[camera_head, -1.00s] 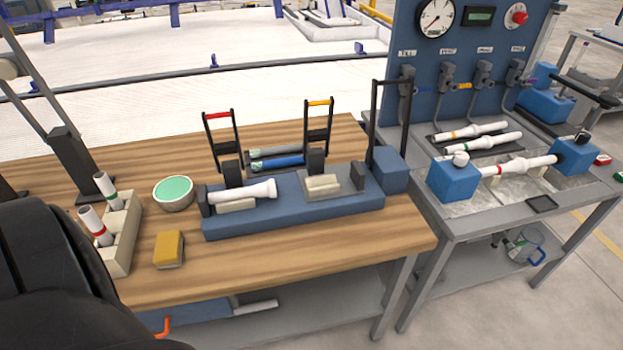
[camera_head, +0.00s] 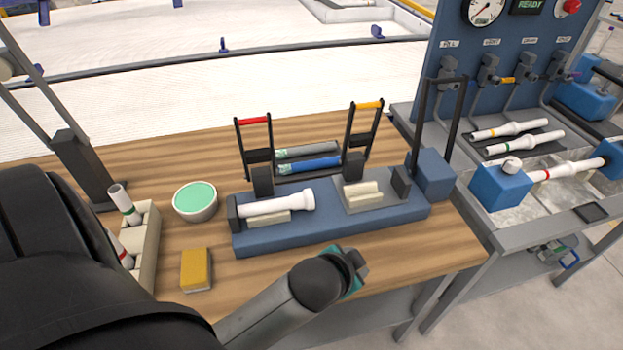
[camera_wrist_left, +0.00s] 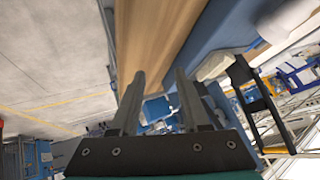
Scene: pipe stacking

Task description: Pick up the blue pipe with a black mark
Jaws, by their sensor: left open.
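A blue pipe (camera_head: 310,164) lies behind the blue fixture on the wooden table, in front of a grey pipe (camera_head: 306,150). I cannot make out a black mark on it. The left wrist view shows my left gripper (camera_wrist_left: 160,78) open and empty. My right gripper is not in view.
A blue fixture (camera_head: 335,226) holds a white pipe (camera_head: 277,204). A green-topped bowl (camera_head: 195,202), a yellow sponge (camera_head: 196,269) and a cream rack (camera_head: 145,260) with white pipes stand left. A test bench (camera_head: 530,226) adjoins.

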